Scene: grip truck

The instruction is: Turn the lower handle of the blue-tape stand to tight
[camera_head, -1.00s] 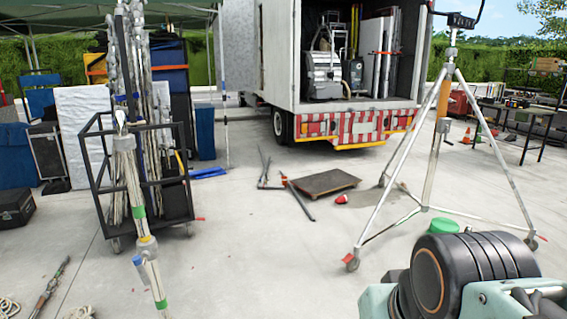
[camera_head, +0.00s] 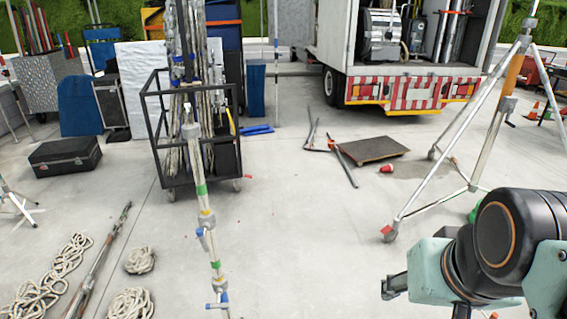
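A tall slim stand (camera_head: 207,222) rises from the bottom edge, left of centre, in the head view. I cannot tell whether either is tight. The stand's base is below the picture.
A black wheeled cart (camera_head: 172,187) of poles stands behind the stand. Coiled ropes (camera_head: 130,303) and a long pole (camera_head: 102,258) lie at lower left. A tripod (camera_head: 462,135) stands at right, near a flat dolly (camera_head: 373,149). Open concrete lies between stand and arm.

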